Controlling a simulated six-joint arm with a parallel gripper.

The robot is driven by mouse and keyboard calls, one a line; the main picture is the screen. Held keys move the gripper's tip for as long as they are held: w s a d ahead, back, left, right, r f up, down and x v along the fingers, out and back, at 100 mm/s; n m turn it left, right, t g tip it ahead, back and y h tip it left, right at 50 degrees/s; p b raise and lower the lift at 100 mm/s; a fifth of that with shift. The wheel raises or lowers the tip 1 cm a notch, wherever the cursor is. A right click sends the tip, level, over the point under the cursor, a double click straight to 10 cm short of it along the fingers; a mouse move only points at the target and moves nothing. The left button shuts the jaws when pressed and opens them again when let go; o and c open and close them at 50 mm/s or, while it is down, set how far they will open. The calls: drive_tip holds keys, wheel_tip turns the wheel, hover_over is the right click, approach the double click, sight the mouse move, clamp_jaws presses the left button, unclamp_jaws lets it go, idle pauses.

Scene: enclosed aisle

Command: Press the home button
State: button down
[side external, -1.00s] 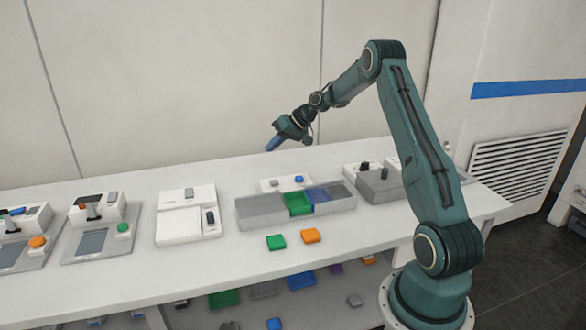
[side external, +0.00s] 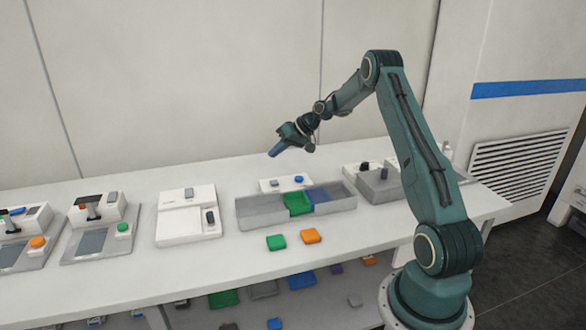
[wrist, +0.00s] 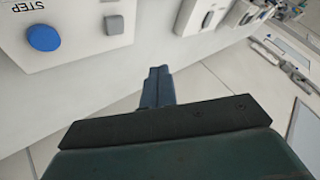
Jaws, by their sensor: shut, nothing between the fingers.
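A small white button box (side external: 265,184) stands on the bench behind the grey tray, with a grey button (side external: 275,183) and a blue button (side external: 298,181) on it. In the wrist view a round blue button (wrist: 43,37) has the upside-down word STEP beside it, and a grey square button (wrist: 114,25) is to its right. I see no HOME label. My gripper (side external: 272,154) is shut and empty, above and behind the button box, pointing down to the left. Its closed fingers show in the wrist view (wrist: 158,74), apart from the buttons.
The grey tray (side external: 262,214) in front holds green and blue compartments. A green block (side external: 276,242) and an orange block (side external: 310,236) lie before it. A grey box with black knobs (side external: 379,187) is to its right. White devices stand left; a wall is behind.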

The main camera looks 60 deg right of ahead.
sight(277, 182)
drive_tip(key=shift+f, duration=3.8)
drive_tip(key=shift+f, duration=0.95)
idle(0.3)
drive_tip(key=shift+r, duration=0.95)
drive_tip(key=shift+r, duration=2.5)
